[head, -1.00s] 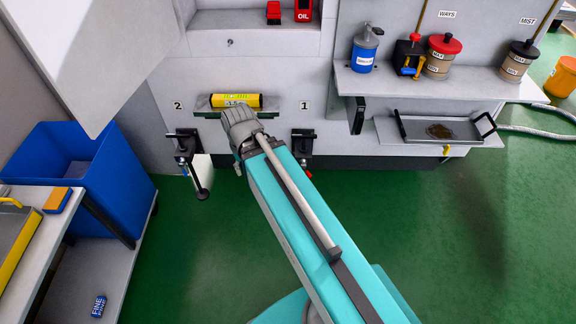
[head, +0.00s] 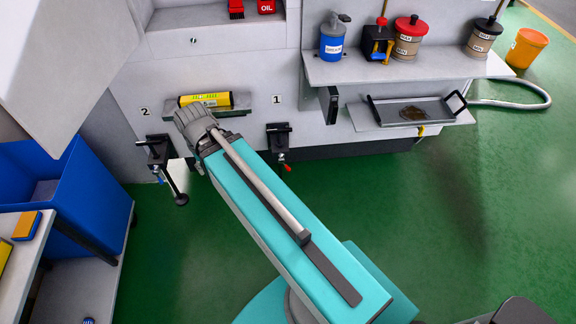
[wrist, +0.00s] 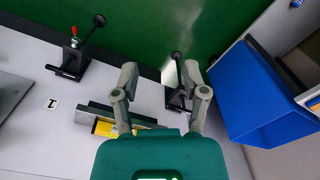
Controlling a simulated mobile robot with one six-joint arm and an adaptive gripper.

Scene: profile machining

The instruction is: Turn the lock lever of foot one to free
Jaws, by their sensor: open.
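Foot one (head: 278,136) is a black bracket on the grey machine wall, under the label 1 (head: 276,99). A small lever with a red end (head: 287,168) hangs at its lower end. In the wrist view foot one (wrist: 70,62) is at upper left, with the red end (wrist: 73,31) and a black ball-ended arm (wrist: 99,20). My gripper (wrist: 160,73) is open and empty, apart from foot one and to its right in the wrist view. The lever's lock setting cannot be read.
Foot two (head: 157,150), with a long ball-ended arm, is left of my arm; it shows beyond my right finger in the wrist view (wrist: 180,97). A blue bin (head: 60,215) stands left. Green floor is clear at right.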

